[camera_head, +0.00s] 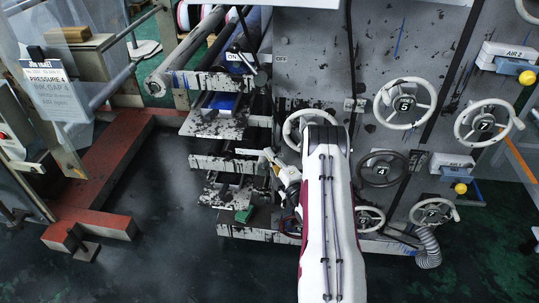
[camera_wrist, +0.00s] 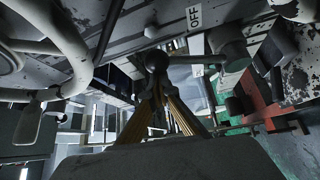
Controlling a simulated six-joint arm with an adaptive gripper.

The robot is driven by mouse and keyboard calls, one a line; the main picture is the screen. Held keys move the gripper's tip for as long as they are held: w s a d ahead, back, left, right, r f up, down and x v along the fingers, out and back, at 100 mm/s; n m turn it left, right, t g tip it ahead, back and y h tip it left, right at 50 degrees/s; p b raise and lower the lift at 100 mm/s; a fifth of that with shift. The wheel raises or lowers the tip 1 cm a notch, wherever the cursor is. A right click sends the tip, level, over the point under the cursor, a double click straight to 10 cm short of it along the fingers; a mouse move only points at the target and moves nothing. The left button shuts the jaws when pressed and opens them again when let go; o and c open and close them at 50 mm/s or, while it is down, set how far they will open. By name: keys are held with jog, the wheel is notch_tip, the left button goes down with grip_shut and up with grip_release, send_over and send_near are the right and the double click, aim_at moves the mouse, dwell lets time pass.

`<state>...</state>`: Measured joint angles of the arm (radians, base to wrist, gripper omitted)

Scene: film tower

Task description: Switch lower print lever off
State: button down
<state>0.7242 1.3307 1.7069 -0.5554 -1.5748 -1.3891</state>
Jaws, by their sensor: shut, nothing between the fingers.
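The lower print lever shows in the wrist view as a black ball knob (camera_wrist: 156,60) just beyond my fingertips; I cannot tell whether they touch it. My gripper (camera_wrist: 163,84) is shut and empty, with its two yellowish fingers meeting in a point. In the head view my gripper (camera_head: 270,156) is at the lower part of the machine, left of my white arm, beside a small white label (camera_head: 246,152). My gripper and arm hide most of the lower lever there. An OFF label (camera_wrist: 194,16) shows above the knob in the wrist view.
The upper lever (camera_head: 243,57) stands between an ON label (camera_head: 233,57) and an OFF label (camera_head: 281,59). Handwheels (camera_head: 404,103) cover the panel to the right. A large wheel rim (camera_wrist: 75,45) is close at left in the wrist view. Rollers (camera_head: 187,50) lie behind at left.

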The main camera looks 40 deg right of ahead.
jog(key=shift+s+d+f, duration=0.1)
jog(key=shift+d, duration=0.15)
jog(key=shift+w+a+r, duration=0.55)
jog(key=shift+w+a, duration=0.45)
jog(key=shift+a, duration=0.95)
jog(key=s+a+f, duration=0.1)
jog(key=s, duration=0.8)
jog(key=shift+s+a+f, duration=0.2)
jog(key=shift+s+a, duration=0.15)
jog(key=shift+a, duration=0.05)
